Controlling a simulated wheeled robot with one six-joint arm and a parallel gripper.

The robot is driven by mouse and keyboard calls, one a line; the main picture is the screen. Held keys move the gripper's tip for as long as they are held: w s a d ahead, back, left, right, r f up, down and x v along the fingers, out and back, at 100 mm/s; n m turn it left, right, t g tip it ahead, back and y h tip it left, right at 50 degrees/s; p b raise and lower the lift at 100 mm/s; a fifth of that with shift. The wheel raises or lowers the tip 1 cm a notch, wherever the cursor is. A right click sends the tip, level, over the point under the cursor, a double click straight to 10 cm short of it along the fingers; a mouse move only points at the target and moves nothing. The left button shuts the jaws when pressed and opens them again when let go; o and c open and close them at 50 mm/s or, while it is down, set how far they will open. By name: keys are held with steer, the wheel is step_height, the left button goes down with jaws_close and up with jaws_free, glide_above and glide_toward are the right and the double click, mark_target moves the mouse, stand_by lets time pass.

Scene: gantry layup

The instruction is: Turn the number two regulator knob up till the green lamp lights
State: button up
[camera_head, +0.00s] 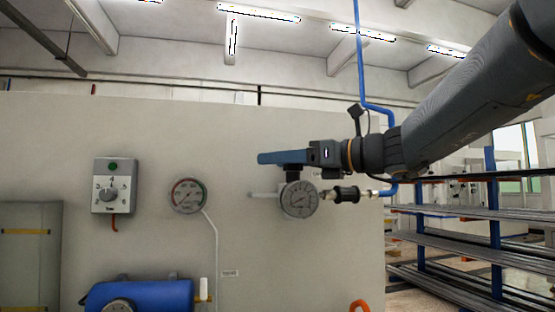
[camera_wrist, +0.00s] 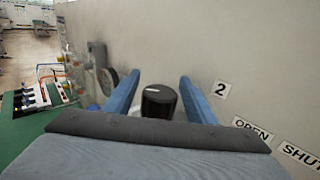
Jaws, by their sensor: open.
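The black regulator knob (camera_wrist: 159,100) shows in the wrist view, beside a white label "2" (camera_wrist: 221,89) on the wall. My gripper (camera_wrist: 158,80) is open. Its blue fingers lie left and right of the knob in that view, with a gap on each side. In the head view my gripper (camera_head: 260,158) points left along the wall, just above the regulator and its round gauge (camera_head: 299,199); the knob there is mostly hidden. A green lamp (camera_head: 113,166) sits on a grey dial box at the left and looks dark green, with no clear glow.
Another gauge (camera_head: 188,195) is on the wall between the dial box (camera_head: 111,199) and my gripper. A blue tank (camera_head: 145,296) is below. OPEN (camera_wrist: 252,130) and SHUT labels are at right in the wrist view. A rack (camera_head: 460,238) stands at right.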

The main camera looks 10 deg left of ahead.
steer(key=shift+w+a, duration=0.15)
steer(key=shift+a, duration=0.25)
steer(key=c, duration=1)
steer(key=shift+c, duration=0.2)
